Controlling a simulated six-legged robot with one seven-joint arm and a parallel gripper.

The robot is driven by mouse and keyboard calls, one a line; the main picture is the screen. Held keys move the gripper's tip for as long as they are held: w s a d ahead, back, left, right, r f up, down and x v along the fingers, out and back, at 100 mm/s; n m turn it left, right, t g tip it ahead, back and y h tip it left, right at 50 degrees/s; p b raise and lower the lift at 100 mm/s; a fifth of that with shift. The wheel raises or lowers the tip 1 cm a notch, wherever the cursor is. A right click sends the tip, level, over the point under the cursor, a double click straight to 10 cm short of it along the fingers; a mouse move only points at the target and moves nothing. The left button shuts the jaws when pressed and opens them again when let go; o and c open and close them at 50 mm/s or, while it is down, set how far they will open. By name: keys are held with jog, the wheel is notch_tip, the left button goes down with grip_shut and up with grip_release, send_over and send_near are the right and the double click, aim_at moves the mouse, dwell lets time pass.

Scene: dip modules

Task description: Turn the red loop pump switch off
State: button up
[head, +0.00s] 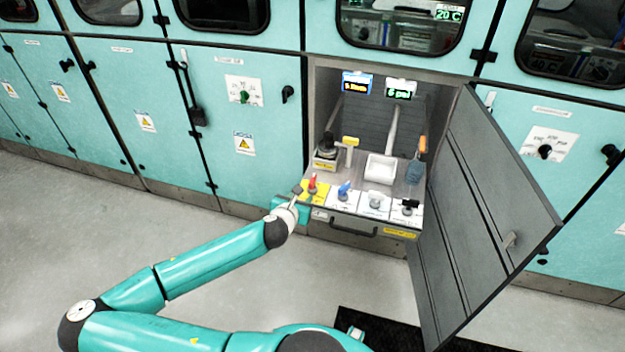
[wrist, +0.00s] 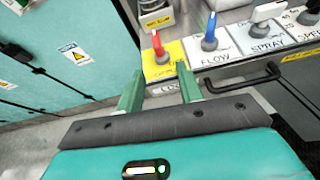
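The red switch (head: 312,184) stands upright on a yellow plate (head: 316,197) at the left end of the panel's front row. In the wrist view the red switch (wrist: 158,48) shows just beyond the fingertips. Its plate's label is hidden or too small to read. My gripper (head: 298,199) is at the panel's front left corner, in front of the red switch. In the wrist view my gripper (wrist: 159,77) has its two green fingers spread, with nothing between them. The red switch appears beyond the gap, apparently not touched.
Right of it are a blue handle (head: 344,190) marked FLOW, a white one (head: 376,200) marked SPRAY and a black one (head: 408,206). A drawer handle (head: 352,228) sits below. The open grey door (head: 490,190) stands right. Teal cabinets line the left.

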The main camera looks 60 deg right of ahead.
aim_at(312, 180)
jog(key=shift+n, duration=0.4)
jog(key=x, duration=0.9)
jog(key=r+x, duration=0.1)
jog(key=x, duration=0.4)
jog(key=shift+w+d+r, duration=0.1)
jog(key=shift+w+d, duration=0.1)
jog(key=shift+w, duration=0.15)
grip_shut()
